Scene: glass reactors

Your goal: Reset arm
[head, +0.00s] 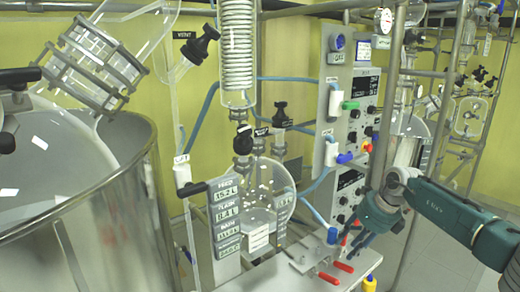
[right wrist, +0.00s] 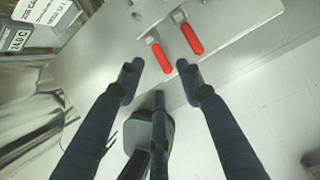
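My right arm comes in from the right in the head view, with a dark teal body. Its gripper (head: 358,243) points down beside the control panel, above the edge of a grey metal plate (head: 310,262). In the right wrist view the gripper (right wrist: 158,80) has its dark fingers spread apart, with nothing held between them. My left arm and gripper are not in view.
A control panel (head: 356,130) with displays and knobs stands behind the gripper. A round glass flask (head: 262,195) under a coiled condenser (head: 237,50) is at the middle. A large steel vessel (head: 95,215) fills the left. Bare tiled floor (right wrist: 270,90) lies right of the plate.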

